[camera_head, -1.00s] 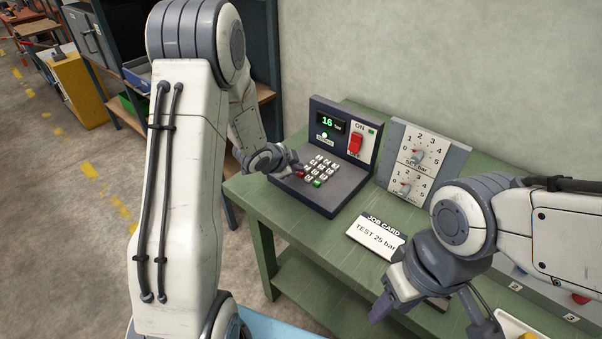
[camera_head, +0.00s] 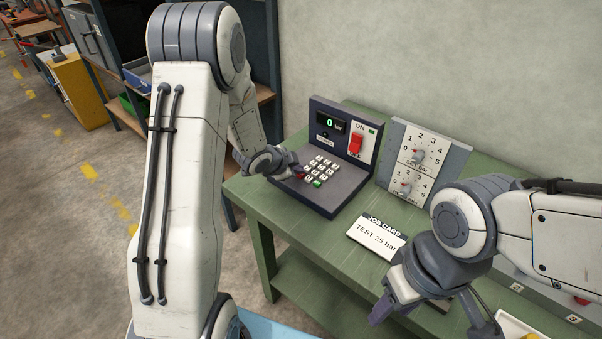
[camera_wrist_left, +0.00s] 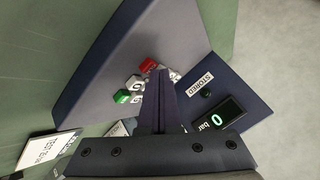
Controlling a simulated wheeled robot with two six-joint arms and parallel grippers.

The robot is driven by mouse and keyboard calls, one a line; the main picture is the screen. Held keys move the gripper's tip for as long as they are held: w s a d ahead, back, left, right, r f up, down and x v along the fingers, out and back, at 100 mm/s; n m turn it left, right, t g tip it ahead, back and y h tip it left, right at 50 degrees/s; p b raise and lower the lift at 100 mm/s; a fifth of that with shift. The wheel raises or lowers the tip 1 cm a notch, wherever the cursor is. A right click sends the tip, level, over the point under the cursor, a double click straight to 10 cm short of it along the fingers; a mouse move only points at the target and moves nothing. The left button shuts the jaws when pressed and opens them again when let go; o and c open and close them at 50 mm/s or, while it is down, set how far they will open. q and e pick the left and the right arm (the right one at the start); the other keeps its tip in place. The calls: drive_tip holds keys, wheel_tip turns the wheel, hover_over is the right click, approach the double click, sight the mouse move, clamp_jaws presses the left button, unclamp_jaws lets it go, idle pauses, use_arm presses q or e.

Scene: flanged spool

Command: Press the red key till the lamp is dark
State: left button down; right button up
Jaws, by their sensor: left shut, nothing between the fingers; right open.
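The red key (camera_wrist_left: 148,64) is at the corner of the white keypad (camera_head: 322,167), mostly hidden by my left gripper in the head view. My left gripper (camera_head: 298,170) is shut and empty, with its tips at the red key; I cannot tell whether they touch it. In the wrist view its fingers (camera_wrist_left: 160,78) reach to beside the key. The lamp (camera_head: 325,134) by the STORED label is dark; it also looks dark in the wrist view (camera_wrist_left: 206,93). The display (camera_head: 332,123) reads 0 bar. My right gripper (camera_head: 382,308) is open and empty at the bench's front.
The green key (camera_head: 317,183) and other keys lie close to the left fingertips. A red switch (camera_head: 355,143) marked ON stands on the console's upright panel. A grey dial panel (camera_head: 421,160) is to its right. A job card (camera_head: 376,236) reading TEST 25 bar lies in front.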

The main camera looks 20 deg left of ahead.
use_arm(q)
drive_tip(key=shift+r+p, duration=0.65)
drive_tip(key=shift+r, duration=0.15)
wheel_tip(320, 180, up, 5)
drive_tip(key=p, duration=0.4)
drive_tip(key=shift+d, duration=0.1)
